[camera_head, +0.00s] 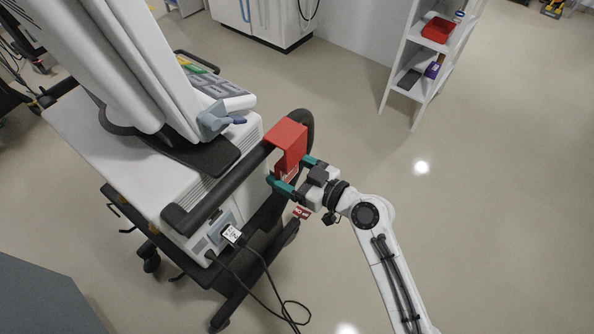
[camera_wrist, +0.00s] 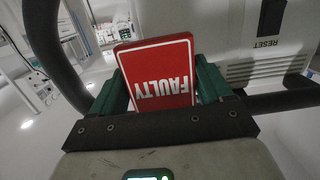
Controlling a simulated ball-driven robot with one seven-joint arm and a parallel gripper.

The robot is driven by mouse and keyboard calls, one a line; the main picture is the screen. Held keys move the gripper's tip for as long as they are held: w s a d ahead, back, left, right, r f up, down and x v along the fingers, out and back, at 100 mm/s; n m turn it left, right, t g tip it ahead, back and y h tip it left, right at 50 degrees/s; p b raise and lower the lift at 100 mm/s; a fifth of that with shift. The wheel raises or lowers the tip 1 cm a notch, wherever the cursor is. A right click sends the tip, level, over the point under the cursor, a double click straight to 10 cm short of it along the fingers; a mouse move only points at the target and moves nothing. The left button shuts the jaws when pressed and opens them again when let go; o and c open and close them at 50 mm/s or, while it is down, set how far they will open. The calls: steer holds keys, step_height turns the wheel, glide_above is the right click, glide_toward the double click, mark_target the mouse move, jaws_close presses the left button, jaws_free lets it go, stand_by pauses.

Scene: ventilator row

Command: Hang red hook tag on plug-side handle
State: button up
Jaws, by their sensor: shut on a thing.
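The red hook tag (camera_head: 285,137) is at the black handle of the ventilator cart. Its top lies over the handle bar (camera_head: 232,184) in the head view, and its face hangs on the side toward my arm. In the wrist view the tag (camera_wrist: 159,75) shows white "FAULTY" lettering, upside down. My gripper (camera_head: 294,175) has teal fingers, one on each side of the tag, and is shut on it. The fingers also show in the wrist view (camera_wrist: 160,92). Whether the hook rests on the bar is hard to tell.
The ventilator cart (camera_head: 150,175) stands at the left. A plug with a white label (camera_head: 231,233) and black cables (camera_head: 268,283) are below the handle. A small red-and-white tag (camera_head: 301,212) shows below my gripper. A shelf (camera_head: 428,75) stands at the back right. The floor at right is clear.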

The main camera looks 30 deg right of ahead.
steer(key=shift+w+a+f+b, duration=0.1)
steer(key=shift+w+a+f, duration=0.15)
steer(key=shift+w, duration=0.3)
steer(key=shift+w+a+f+b, duration=0.15)
steer(key=shift+w+f, duration=0.1)
steer(key=shift+w, duration=0.25)
steer(key=shift+w+a+f+b, duration=0.1)
steer(key=shift+w+a+f, duration=0.15)
steer(key=shift+w, duration=0.3)
steer(key=o, duration=1)
steer(key=shift+s, duration=0.1)
